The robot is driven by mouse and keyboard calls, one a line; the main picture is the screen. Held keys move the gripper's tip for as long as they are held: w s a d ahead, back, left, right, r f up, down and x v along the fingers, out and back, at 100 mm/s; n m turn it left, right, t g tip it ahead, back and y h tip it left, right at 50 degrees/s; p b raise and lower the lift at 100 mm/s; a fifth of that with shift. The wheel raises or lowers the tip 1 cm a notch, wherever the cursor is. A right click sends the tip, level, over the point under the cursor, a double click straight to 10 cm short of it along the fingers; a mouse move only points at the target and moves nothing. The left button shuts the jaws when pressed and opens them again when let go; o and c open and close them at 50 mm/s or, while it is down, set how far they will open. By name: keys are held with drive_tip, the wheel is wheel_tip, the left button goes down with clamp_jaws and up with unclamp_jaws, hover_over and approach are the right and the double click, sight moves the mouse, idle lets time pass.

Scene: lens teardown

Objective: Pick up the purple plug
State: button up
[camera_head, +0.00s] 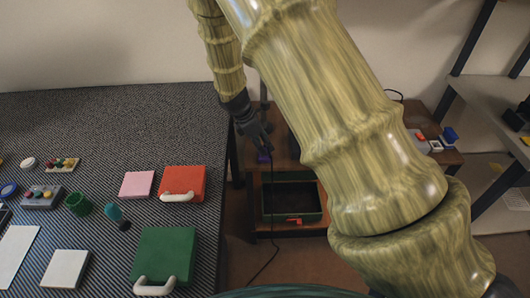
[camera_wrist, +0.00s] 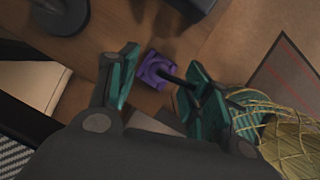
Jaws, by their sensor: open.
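The purple plug (camera_wrist: 157,71) shows in the wrist view between and just beyond the two teal fingertips of my gripper (camera_wrist: 160,82). It sits at a wooden surface (camera_wrist: 90,50), with a dark stem or cord running from it toward the right finger. In the head view the purple plug (camera_head: 263,158) is a small patch just below my gripper (camera_head: 257,145), partly hidden. My gripper is open and reaches down at the small brown wooden table. I cannot tell whether a finger touches the plug.
A black cord (camera_head: 273,215) hangs from the table to the floor. A dark green bin (camera_head: 292,222) stands on the lower shelf. A patterned table (camera_head: 100,135) at left holds a red case (camera_head: 190,181) and a green case (camera_head: 165,252). Shelving (camera_head: 480,95) stands right.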

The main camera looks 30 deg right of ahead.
drive_tip(key=shift+x, duration=1.4)
drive_tip(key=shift+a, duration=0.1)
clamp_jaws()
wheel_tip(320, 180, up, 10)
